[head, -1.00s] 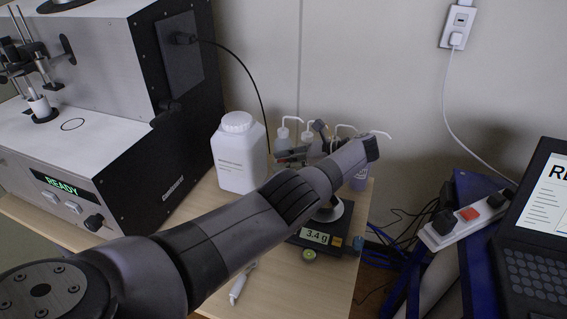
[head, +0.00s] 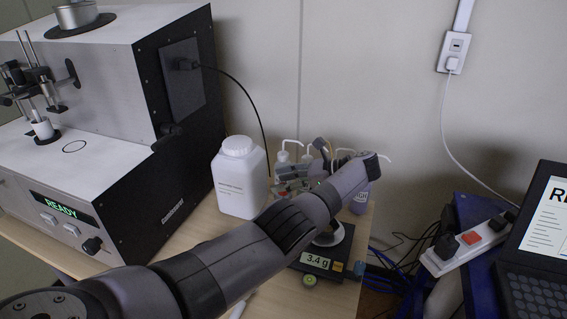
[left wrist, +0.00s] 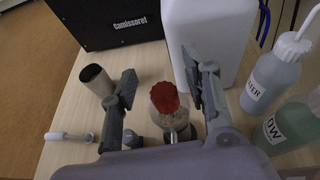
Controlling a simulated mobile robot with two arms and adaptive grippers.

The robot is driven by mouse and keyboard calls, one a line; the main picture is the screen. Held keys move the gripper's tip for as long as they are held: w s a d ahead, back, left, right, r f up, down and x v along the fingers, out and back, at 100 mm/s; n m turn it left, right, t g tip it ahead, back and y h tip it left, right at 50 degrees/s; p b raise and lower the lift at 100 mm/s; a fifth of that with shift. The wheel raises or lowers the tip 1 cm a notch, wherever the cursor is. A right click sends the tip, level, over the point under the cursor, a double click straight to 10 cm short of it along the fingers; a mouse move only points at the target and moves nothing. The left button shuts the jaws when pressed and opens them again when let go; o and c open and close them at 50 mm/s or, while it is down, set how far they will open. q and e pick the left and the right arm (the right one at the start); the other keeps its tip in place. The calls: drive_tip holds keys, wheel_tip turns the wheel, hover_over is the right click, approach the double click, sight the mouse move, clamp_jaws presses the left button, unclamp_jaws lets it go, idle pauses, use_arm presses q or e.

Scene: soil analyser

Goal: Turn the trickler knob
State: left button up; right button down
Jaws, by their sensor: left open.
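The red lobed trickler knob (left wrist: 164,97) shows in the left wrist view, on the end of a pale cylindrical body. My left gripper (left wrist: 160,78) is open, with one finger on each side of the knob; I cannot tell whether either finger touches it. In the head view my left gripper (head: 305,168) is at the far end of my arm, above the back of the balance and partly hidden by the wrist. The balance (head: 322,262) reads 3.4 g, and its pan is largely covered by my arm. My right gripper is not in view.
A large white bottle (head: 238,180) stands close to the gripper. Wash bottles (left wrist: 272,78) stand to the right in the wrist view. The analyser (head: 130,140) fills the left side.

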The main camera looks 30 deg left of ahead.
use_arm(q)
wheel_tip(320, 180, up, 8)
drive_tip(key=shift+r, duration=0.1)
idle(0.5)
wheel_tip(320, 180, up, 6)
drive_tip(key=p, duration=0.8)
drive_tip(key=shift+p, duration=0.3)
